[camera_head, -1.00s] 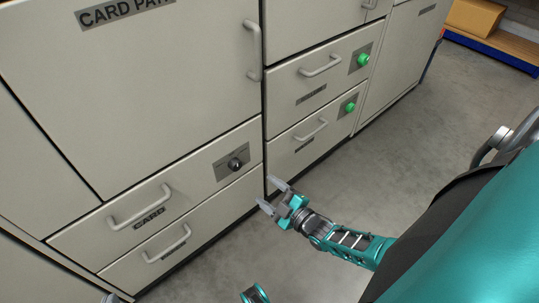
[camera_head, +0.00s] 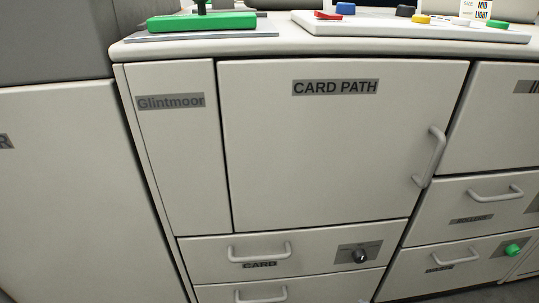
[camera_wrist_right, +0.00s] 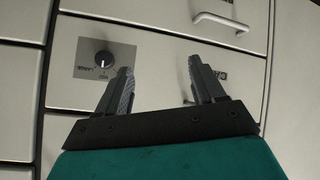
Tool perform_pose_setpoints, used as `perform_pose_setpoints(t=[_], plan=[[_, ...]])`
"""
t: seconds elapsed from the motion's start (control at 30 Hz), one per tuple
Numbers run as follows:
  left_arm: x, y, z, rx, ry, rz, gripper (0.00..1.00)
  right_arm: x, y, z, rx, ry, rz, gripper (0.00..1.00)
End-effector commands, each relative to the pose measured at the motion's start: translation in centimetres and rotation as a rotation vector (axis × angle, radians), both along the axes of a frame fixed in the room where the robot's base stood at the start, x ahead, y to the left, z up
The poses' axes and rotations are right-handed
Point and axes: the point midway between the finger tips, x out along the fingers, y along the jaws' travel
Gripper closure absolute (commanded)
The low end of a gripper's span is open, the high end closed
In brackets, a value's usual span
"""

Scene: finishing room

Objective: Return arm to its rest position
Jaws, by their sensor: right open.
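My right gripper (camera_wrist_right: 160,88) shows in the right wrist view with its two grey fingers spread apart and nothing between them. It is in front of the cabinet front, near a drawer with a dark round knob (camera_wrist_right: 103,60) on a grey plate. How far the fingertips are from that drawer I cannot tell. Neither of my grippers shows in the head view now. The same kind of knob (camera_head: 359,256) is on the drawer labelled CARD in the head view.
The CARD PATH door (camera_head: 320,150) is shut, with a vertical handle (camera_head: 431,157). The CARD drawer (camera_head: 210,250) and the right-hand drawers look shut. A green button (camera_head: 512,250) is at lower right. The countertop (camera_head: 290,45) carries a green-based device (camera_head: 202,22) and a panel with coloured buttons (camera_head: 425,29).

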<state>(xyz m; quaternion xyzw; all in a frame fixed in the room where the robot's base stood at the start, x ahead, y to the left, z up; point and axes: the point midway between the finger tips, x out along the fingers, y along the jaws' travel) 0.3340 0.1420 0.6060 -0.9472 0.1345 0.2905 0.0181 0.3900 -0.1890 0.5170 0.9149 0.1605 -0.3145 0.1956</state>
Motion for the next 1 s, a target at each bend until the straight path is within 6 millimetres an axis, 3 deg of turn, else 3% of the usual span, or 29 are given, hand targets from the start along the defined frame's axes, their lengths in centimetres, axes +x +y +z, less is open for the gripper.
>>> perform_pose_setpoints(t=[0.3, 0.8, 1.0], plan=[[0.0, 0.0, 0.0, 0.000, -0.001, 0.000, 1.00, -7.2, -0.1, 6.4, 0.046, 0.330, -0.167, 0.32], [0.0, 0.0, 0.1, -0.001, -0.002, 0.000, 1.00, -15.2, -1.8, 12.6, 0.052, 0.583, -0.358, 0.32], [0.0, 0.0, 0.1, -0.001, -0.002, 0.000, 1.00, -12.5, -0.6, 11.1, 0.097, 0.472, -0.312, 0.32]])
